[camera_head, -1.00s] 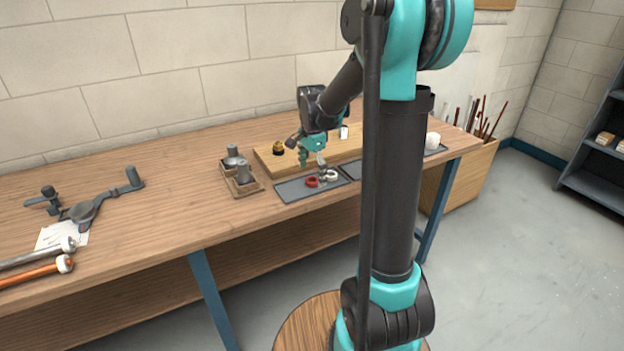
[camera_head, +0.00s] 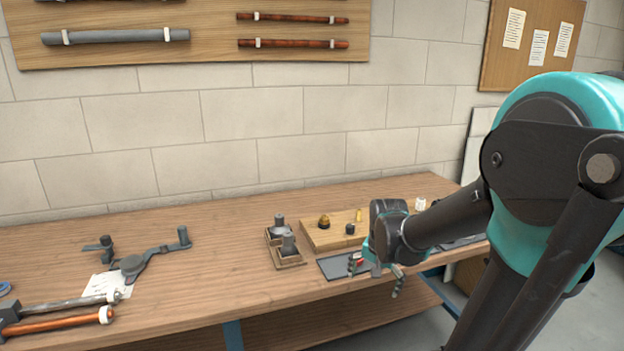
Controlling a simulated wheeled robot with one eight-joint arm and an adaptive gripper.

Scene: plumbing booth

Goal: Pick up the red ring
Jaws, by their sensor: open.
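A small patch of red, the red ring (camera_head: 357,261), shows at the dark flat tray (camera_head: 333,269) near the front edge of the workbench. Most of the ring is hidden behind my gripper. My gripper (camera_head: 377,275) is open, with its fingers spread and pointing down, over the right part of the tray beside the ring. One finger overlaps the red patch in the picture; I cannot tell whether it touches it. No white ring can be made out now.
Left of the tray stands a wooden holder (camera_head: 290,262) with grey fittings. Behind is a wooden board (camera_head: 325,237) with small brass and dark parts. Pipes (camera_head: 60,323) and a grey tool (camera_head: 140,262) lie at the left. The bench middle is clear.

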